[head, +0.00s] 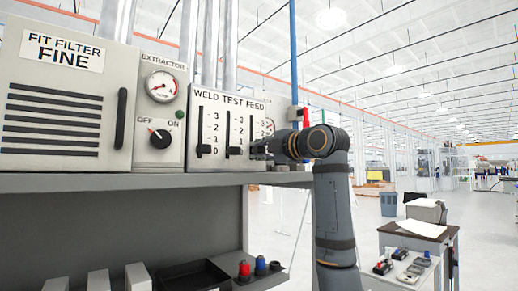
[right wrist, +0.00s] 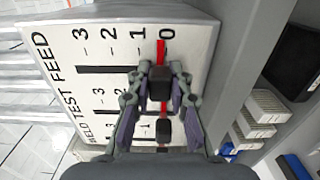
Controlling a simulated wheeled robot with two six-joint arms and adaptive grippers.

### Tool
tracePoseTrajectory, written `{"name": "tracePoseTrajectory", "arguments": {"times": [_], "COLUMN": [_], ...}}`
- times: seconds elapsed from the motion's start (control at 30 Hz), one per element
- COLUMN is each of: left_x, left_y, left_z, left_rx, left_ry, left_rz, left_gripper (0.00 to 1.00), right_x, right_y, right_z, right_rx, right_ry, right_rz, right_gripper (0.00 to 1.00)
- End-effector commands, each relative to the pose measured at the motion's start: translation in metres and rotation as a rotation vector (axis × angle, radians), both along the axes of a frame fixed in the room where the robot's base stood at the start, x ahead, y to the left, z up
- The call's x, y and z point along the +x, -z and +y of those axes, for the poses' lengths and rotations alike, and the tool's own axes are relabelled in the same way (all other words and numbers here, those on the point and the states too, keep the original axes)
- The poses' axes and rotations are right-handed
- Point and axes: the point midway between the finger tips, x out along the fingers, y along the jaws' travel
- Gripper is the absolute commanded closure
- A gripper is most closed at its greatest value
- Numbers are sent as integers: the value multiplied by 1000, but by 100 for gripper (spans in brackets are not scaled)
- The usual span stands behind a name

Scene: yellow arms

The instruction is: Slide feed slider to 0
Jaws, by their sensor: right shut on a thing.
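The control panel (head: 218,105) has three vertical sliders labelled WELD, TEST and FEED. In the right wrist view the panel is turned sideways, with the FEED scale at the top. The dark feed slider knob (right wrist: 160,84) is at the 0 end of its slot, close to the 0 mark. A red strip shows beside it. My right gripper (head: 260,150) is at the feed slider; in the right wrist view its fingers (right wrist: 160,90) are shut on the knob, one on each side. In the head view my gripper and arm hide the knob. My left gripper is not in view.
The test slider knob (head: 235,151) and weld slider knob (head: 203,149) are both low, near 0. The extractor box (head: 160,105) stands left of the panel. The grey shelf (head: 120,182) runs below. A side table (head: 425,240) stands at lower right.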

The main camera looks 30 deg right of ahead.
Motion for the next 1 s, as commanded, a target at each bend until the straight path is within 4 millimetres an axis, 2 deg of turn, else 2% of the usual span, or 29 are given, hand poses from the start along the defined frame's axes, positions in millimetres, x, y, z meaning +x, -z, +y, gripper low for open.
{"name": "tracePoseTrajectory", "arguments": {"times": [0.03,0.3,0.33,0.5,0.83,1.0], "left_x": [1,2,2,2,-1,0], "left_y": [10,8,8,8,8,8], "left_z": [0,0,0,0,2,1], "left_rx": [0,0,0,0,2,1], "left_ry": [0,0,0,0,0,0], "left_rz": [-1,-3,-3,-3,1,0], "left_gripper": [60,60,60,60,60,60], "right_x": [0,1,1,1,-3,-31], "right_y": [13,15,15,15,12,11], "right_z": [0,0,0,0,-1,-4], "right_rx": [-1,-1,-1,0,-1,-4], "right_ry": [1,-1,-2,-2,0,4], "right_rz": [2,10,11,9,2,0], "right_gripper": [100,100,79,57,57,57]}}
